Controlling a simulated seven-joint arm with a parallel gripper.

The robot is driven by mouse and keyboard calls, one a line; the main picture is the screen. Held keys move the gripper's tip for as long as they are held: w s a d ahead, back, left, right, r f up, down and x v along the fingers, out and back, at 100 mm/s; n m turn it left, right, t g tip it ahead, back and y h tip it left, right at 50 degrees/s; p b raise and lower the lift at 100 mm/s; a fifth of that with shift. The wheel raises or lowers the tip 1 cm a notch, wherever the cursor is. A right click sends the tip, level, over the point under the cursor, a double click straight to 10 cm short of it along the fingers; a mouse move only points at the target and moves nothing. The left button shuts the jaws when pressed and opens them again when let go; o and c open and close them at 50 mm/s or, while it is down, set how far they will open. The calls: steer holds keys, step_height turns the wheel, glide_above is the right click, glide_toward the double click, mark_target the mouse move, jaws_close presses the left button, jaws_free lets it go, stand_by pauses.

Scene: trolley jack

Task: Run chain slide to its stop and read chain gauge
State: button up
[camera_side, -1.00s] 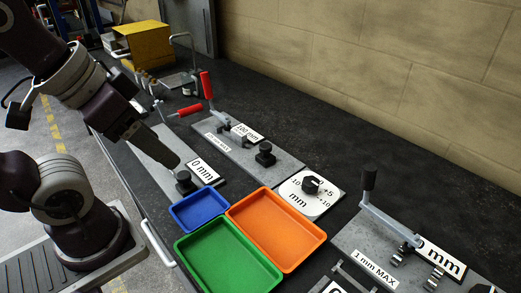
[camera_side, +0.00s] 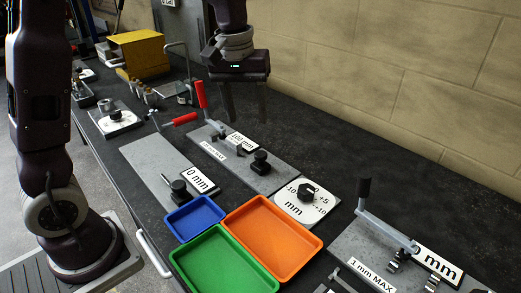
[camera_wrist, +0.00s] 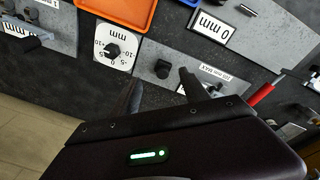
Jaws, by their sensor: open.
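No part is legibly marked as the chain slide or chain gauge. One grey plate (camera_side: 148,155) carries a black knob (camera_side: 178,190) and a "0 mm" label (camera_side: 199,180). A second grey plate (camera_side: 285,178) carries a black knob (camera_side: 260,162), a "100 mm" label (camera_side: 242,142) and a small MAX label (camera_side: 213,150). My gripper (camera_side: 246,119) is open and empty, raised above the bench behind the second plate, apart from everything. In the wrist view its fingers (camera_wrist: 160,93) point toward the second plate's knob (camera_wrist: 162,69).
A white dial marked "mm" (camera_side: 292,212) lies right of the second plate. Orange (camera_side: 316,240), blue (camera_side: 167,223) and green (camera_side: 176,262) trays sit in front. Red-handled levers (camera_side: 201,95) rise near the plates. A crank plate (camera_side: 350,240) lies right; a yellow box (camera_side: 140,54) stands behind.

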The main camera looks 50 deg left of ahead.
steer(key=n+g, duration=0.1)
steer(key=n, duration=0.1)
glide_above(261, 153)
step_height(261, 153, down, 7)
steer(key=shift+s+f, duration=0.15)
steer(key=shift+f, duration=0.05)
step_height(261, 153, down, 7)
steer(key=shift+f, duration=0.1)
jaws_close()
stand_by(0.7)
